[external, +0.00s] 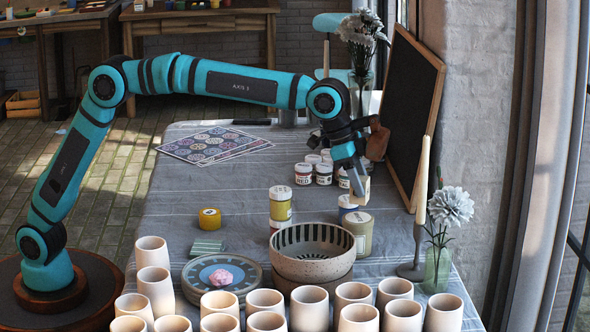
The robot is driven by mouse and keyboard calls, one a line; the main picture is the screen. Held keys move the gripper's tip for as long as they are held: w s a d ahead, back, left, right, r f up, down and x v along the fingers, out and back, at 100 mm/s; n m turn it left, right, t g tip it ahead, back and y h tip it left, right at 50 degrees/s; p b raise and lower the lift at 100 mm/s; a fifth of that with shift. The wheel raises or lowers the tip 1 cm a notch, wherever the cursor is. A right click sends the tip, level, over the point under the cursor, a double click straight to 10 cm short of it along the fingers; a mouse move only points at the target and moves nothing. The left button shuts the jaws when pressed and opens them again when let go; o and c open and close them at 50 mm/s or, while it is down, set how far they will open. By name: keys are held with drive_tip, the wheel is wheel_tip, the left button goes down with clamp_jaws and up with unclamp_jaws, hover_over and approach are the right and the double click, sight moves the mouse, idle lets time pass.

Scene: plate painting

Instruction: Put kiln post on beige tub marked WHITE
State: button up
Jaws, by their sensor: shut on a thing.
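My gripper (356,178) points down at the right part of the table and is shut on the kiln post (361,193), a small pale beige block. The post is upright, right over or just behind the lid of a beige tub (358,236). I cannot tell whether the post touches the lid. The tub stands behind the right side of the speckled bowl, which hides part of it; its lettering is too small to read here.
A striped bowl (312,262) and several pale cups (309,310) fill the front. Paint jars (304,173), a chalkboard (410,110) and a candlestick (420,200) stand nearby. The table's left-middle is mostly clear.

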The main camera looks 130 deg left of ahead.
drive_tip(key=shift+f, duration=1.95)
drive_tip(key=shift+f, duration=0.15)
drive_tip(key=o, duration=1.1)
drive_tip(key=v, duration=1.2)
drive_tip(key=shift+s, duration=0.1)
